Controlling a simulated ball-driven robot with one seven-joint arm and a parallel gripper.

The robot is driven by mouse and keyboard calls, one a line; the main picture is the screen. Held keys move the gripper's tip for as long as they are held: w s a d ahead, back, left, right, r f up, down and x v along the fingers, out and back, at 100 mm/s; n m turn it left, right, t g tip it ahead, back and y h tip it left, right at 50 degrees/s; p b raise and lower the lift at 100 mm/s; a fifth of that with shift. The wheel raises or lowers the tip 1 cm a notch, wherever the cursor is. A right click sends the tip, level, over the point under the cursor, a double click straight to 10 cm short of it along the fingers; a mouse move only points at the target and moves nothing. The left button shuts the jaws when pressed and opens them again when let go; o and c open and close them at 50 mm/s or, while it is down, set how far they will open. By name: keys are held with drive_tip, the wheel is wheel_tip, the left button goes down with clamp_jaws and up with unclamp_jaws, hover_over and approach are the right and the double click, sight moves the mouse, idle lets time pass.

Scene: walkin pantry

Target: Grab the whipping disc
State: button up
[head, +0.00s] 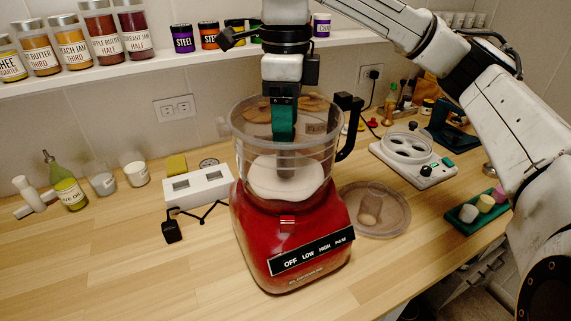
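A white disc (273,182), which looks like the whipping disc, lies flat inside the clear bowl (245,150) of a red food processor (285,240). A greyish hub (287,162) rises from its middle. My gripper (284,138) points straight down into the bowl, with its teal fingers above the disc near the hub. I see the fingers edge-on through the clear wall, so the gap between them is hidden. I cannot tell whether they touch the hub.
The bowl's dark handle (348,125) stands at its right. A clear lid with a feed tube (372,210) lies right of the processor. A white box (198,186) and a black plug (172,226) are to the left. A jar shelf (150,68) runs behind. The front left counter is clear.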

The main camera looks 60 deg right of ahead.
drive_tip(key=shift+f, duration=1.1)
clamp_jaws()
